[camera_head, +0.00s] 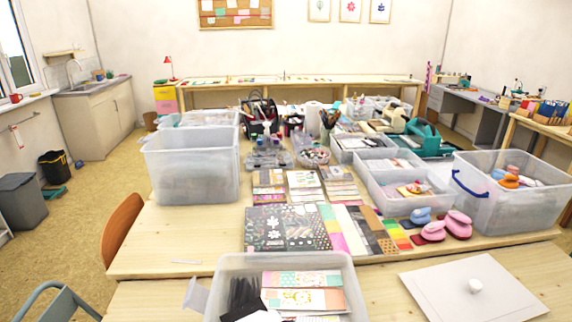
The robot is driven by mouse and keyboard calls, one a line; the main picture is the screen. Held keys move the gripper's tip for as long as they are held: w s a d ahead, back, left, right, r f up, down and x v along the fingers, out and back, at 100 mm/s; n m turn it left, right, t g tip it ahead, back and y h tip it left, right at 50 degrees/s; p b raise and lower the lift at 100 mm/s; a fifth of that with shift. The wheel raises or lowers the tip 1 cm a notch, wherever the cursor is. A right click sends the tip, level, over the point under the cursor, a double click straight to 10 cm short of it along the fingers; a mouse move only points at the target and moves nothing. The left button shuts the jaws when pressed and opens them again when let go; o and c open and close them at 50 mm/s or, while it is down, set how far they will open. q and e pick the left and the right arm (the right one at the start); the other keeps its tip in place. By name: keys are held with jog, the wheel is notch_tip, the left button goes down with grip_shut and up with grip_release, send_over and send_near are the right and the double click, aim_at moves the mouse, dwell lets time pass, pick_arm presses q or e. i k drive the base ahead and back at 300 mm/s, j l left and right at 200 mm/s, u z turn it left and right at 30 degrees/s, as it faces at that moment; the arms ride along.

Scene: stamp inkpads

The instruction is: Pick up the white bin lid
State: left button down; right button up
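A flat, square white lid (445,291) with a small round white knob (475,286) lies on the front table at the lower right. Its whole top shows, and nothing rests on it. Neither of my grippers shows in the head view.
An open translucent bin (357,296) with patterned paper packs and black items stands left of the lid. Behind the lid are pink punches (457,224), a blue punch (421,215) and a large clear bin (470,208) with a blue handle. Bare wood (385,308) surrounds the lid's left side.

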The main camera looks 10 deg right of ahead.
aim_at(474, 288)
jog(key=z, duration=1.65)
jog(key=i+l, duration=0.3)
jog(key=i+l+u, duration=0.2)
jog(key=u, duration=0.15)
jog(key=i+l+u, duration=0.5)
jog(key=l+u, duration=0.2)
jog(key=j, duration=0.1)
